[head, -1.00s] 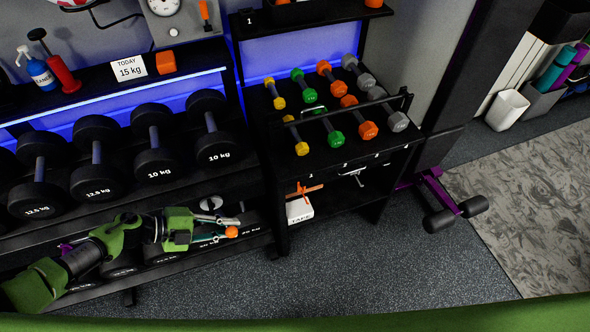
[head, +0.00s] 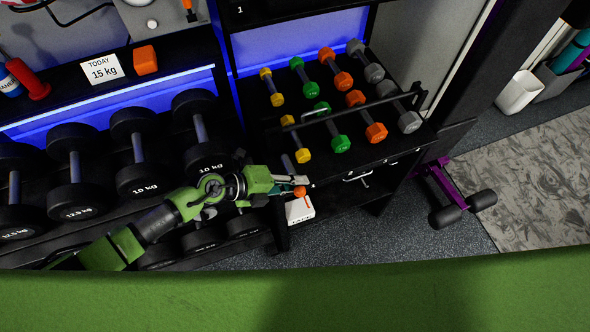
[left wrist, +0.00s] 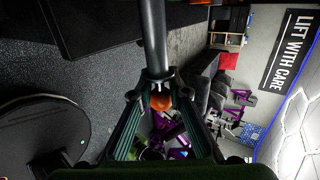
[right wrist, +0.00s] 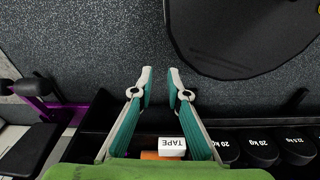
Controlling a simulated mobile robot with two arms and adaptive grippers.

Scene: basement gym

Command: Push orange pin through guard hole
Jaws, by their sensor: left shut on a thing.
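My left gripper (head: 297,188) is shut on the orange pin (head: 300,191), of which a round orange head shows. It is at the front left corner of the small-dumbbell rack, above the white TAPE box (head: 300,208) in the picture. In the left wrist view the orange head (left wrist: 160,102) sits between the fingertips, with a dark bar (left wrist: 153,35) just beyond; I cannot tell what it belongs to. The black guard bar (head: 350,107) crosses over the small dumbbells. I cannot make out its hole. My right gripper (right wrist: 158,75) is open and empty in the right wrist view.
Small colored dumbbells (head: 339,143) fill the rack top. Large black dumbbells (head: 137,165) fill the rack at left. A purple padded stand (head: 440,190) is at right. The floor in front is clear.

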